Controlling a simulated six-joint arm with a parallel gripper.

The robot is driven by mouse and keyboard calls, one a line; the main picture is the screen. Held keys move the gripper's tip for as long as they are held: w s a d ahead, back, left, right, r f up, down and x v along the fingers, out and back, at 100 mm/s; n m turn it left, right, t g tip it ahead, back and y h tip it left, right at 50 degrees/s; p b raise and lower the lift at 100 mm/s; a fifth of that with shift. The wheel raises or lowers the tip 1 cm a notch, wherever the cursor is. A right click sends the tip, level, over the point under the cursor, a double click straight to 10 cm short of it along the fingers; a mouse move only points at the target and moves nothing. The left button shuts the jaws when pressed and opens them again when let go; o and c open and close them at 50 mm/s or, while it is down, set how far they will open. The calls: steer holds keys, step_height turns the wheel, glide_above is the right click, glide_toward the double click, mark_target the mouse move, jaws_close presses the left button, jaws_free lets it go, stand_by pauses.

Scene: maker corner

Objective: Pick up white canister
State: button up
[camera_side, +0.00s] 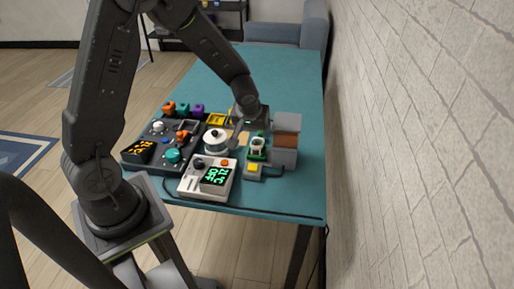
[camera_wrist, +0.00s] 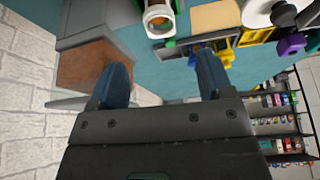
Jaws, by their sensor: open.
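A small white canister (camera_side: 257,147) stands upright in a green holder (camera_side: 256,157) near the right side of the teal table. It also shows at the top of the wrist view (camera_wrist: 158,21), with its round end facing the camera. My gripper (camera_wrist: 162,62) is open, with nothing between its two dark fingers. In the side view my gripper (camera_side: 243,126) hangs just behind and left of the canister, apart from it.
A white meter with green digits (camera_side: 208,179) and a dark control panel (camera_side: 160,142) lie left. Yellow trays (camera_wrist: 217,50) sit nearby. The table's far part is clear; a brick wall runs along the right.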

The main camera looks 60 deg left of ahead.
mark_target(257, 143)
steer(key=x, duration=1)
steer(key=c, duration=1.1)
